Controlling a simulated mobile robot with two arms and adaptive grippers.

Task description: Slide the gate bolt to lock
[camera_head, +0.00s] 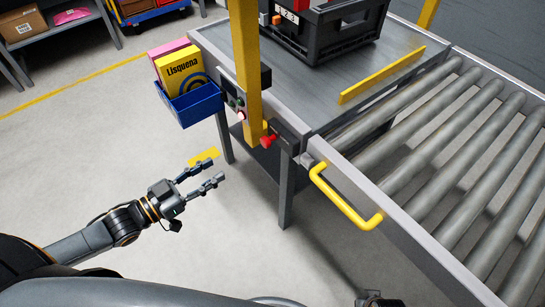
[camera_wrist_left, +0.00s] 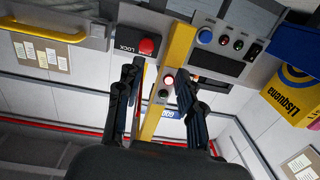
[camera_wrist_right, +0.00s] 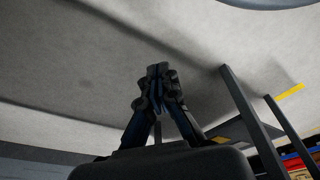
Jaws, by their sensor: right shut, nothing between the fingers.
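The bolt's red knob (camera_head: 268,141) sits at the front corner of the conveyor table, beside the foot of the yellow post (camera_head: 246,70). In the left wrist view the red knob (camera_wrist_left: 147,46) is next to a dark plate marked LOCK (camera_wrist_left: 126,47). The yellow gate handle (camera_head: 345,203) is right of the knob on the roller frame. My left gripper (camera_head: 216,170) is open and empty, left of and apart from the knob. My right gripper (camera_wrist_right: 160,72) is shut and empty over the floor; only a dark bit of it shows at the head view's bottom edge.
A blue bin (camera_head: 195,104) with a yellow Lisquena box (camera_head: 181,68) hangs left of the post, near a button panel (camera_wrist_left: 220,45). A black crate (camera_head: 325,30) stands on the table. Rollers (camera_head: 455,140) fill the right.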

